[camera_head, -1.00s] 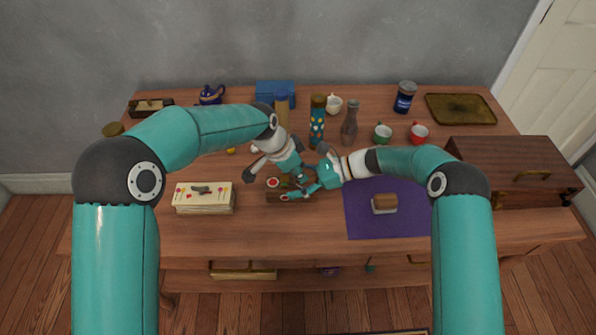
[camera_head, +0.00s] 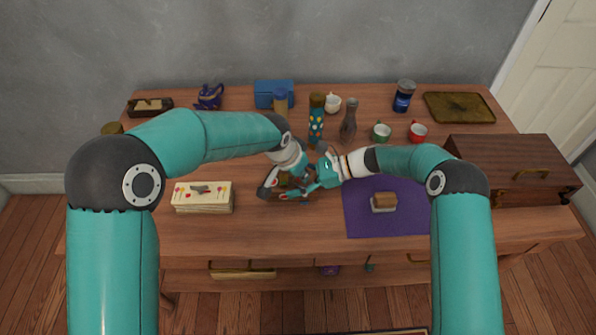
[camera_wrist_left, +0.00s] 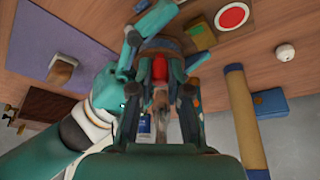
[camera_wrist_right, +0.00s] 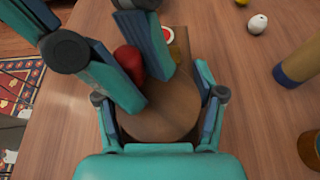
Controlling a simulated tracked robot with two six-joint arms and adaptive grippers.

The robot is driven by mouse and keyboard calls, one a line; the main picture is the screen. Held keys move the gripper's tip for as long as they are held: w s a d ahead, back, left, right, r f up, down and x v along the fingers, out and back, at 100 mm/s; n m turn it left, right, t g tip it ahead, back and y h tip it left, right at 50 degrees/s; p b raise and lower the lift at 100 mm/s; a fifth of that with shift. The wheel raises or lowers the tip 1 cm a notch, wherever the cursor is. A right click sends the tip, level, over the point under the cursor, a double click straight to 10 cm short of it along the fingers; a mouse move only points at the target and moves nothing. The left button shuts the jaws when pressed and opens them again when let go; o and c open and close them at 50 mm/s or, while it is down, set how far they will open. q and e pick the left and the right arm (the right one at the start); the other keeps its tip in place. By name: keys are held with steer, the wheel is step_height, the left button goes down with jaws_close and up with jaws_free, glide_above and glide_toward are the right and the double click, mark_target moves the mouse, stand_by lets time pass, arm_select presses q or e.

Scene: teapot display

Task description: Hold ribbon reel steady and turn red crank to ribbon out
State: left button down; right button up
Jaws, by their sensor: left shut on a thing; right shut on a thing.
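The ribbon reel (camera_wrist_right: 165,108) shows in the right wrist view as a brown round body between the fingers of my right gripper (camera_wrist_right: 160,110), which is shut on it. The red crank (camera_wrist_right: 128,60) is a red knob beside the reel. My left gripper (camera_wrist_left: 160,85) is shut on the crank; the red knob (camera_wrist_left: 160,68) shows between its fingers in the left wrist view. In the head view my left gripper (camera_head: 277,185) and right gripper (camera_head: 308,186) meet at the table's middle and hide most of the reel. No loose ribbon can be made out.
A wooden piece with a red-and-white disc (camera_wrist_left: 232,16) lies by the grippers. A cream box (camera_head: 203,198) stands to the left, a purple mat (camera_head: 375,220) to the right. A dotted bottle (camera_head: 316,122) and grey vase (camera_head: 349,122) stand behind. The front of the table is clear.

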arm_select(q)
steer(key=shift+s+d+n+t+y, duration=0.15)
steer(key=shift+n+y, duration=0.1)
steer(key=shift+n, duration=0.5)
steer(key=shift+s+d+n+t+y, duration=0.15)
steer(key=shift+n+y, duration=0.1)
steer(key=shift+n, duration=0.5)
steer(key=shift+w, duration=0.1)
steer(key=c, duration=1.1)
jaws_free()
steer(key=shift+a, duration=0.15)
steer(key=m, duration=0.2)
steer(key=m+h, duration=0.1)
steer(key=shift+w+a+m+g, duration=0.25)
steer(key=shift+m+g, duration=0.05)
steer(key=shift+g, duration=0.1)
steer(key=m, duration=0.2)
steer(key=m+g+h, duration=0.1)
steer(key=shift+w+a+m, duration=0.2)
steer(key=shift+w+m, duration=0.1)
steer(key=shift+m, duration=0.1)
steer(key=v, duration=1.2)
steer(key=shift+a, duration=0.1)
